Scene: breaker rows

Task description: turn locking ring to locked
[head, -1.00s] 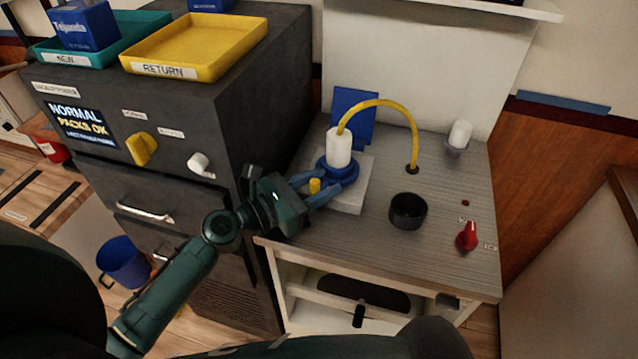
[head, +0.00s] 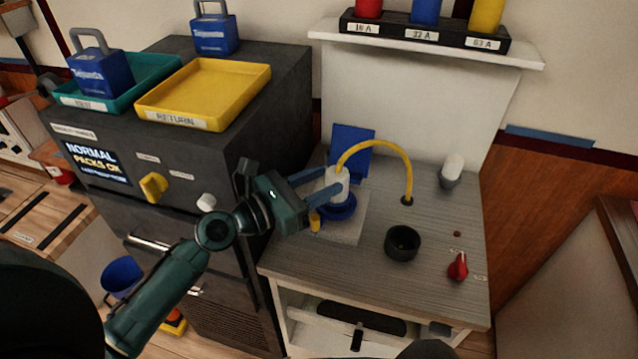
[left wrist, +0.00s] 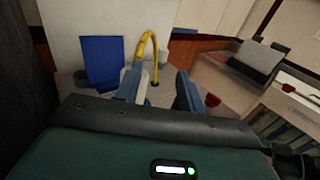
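The blue locking ring (head: 343,211) sits around the foot of the white plug (head: 336,184), on a pale block (head: 347,230) on the grey bench. A yellow tab (head: 314,222) shows at the ring's left front. A yellow cable (head: 378,143) arches from the plug to the bench. My left gripper (head: 325,182) is at the plug, above the ring, with its blue-grey fingers apart. In the left wrist view the spread fingers (left wrist: 158,88) also show, with the cable beyond them. I cannot tell whether a finger touches the plug. My right gripper is out of view.
A blue panel (head: 350,150) stands behind the plug. A black cup (head: 403,243), a red knob (head: 457,267) and a white-topped fitting (head: 451,171) are on the bench to the right. A dark cabinet (head: 250,110) stands close on the left, with a yellow tray (head: 205,95) on top.

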